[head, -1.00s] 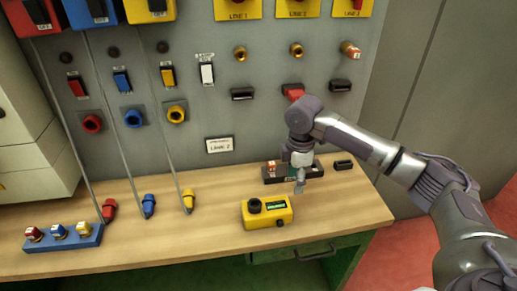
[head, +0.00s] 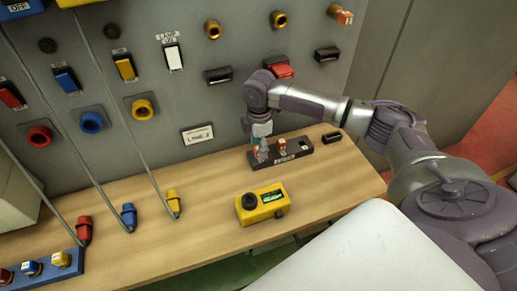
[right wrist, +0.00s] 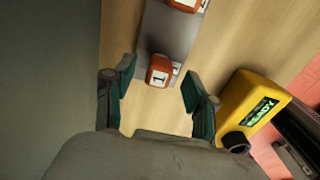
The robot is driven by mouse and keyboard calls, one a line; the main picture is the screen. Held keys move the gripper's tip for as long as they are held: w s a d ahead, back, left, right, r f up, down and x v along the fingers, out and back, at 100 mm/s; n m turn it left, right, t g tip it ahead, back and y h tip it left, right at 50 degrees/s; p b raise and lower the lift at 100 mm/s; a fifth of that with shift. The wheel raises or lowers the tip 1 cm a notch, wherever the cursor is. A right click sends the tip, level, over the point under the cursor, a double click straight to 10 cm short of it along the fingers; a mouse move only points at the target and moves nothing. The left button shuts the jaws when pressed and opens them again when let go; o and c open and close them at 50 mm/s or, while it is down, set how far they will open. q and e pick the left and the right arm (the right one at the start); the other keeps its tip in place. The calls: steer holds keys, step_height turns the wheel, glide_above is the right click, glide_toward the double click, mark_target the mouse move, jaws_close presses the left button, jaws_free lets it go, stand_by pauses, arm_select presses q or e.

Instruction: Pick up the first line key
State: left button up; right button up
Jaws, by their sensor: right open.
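The first line key (right wrist: 159,72), orange-red with a white face marked 1, stands at the end of a dark key holder (head: 303,148). In the right wrist view it is between the two fingers of my right gripper (head: 261,154), with gaps on both sides. My right gripper is open and points down at the left end of the holder in the head view, where it hides this key. A second orange-red key (head: 282,145) stands farther along the holder and also shows in the right wrist view (right wrist: 185,4). My left gripper is not in view.
A yellow box (head: 262,204) with a black knob and green display stands in front of the holder. Red, blue and yellow plugs (head: 173,203) stand at the left. A grey panel (head: 230,100) with switches and sockets rises behind. A small black block (head: 331,137) lies to the right.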

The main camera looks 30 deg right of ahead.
steer(key=shift+f, duration=0.6)
steer(key=shift+w+f, duration=0.1)
steer(key=shift+f, duration=0.15)
jaws_close()
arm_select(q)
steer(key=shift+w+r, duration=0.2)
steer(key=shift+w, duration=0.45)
arm_select(e)
steer(key=shift+r, duration=0.15)
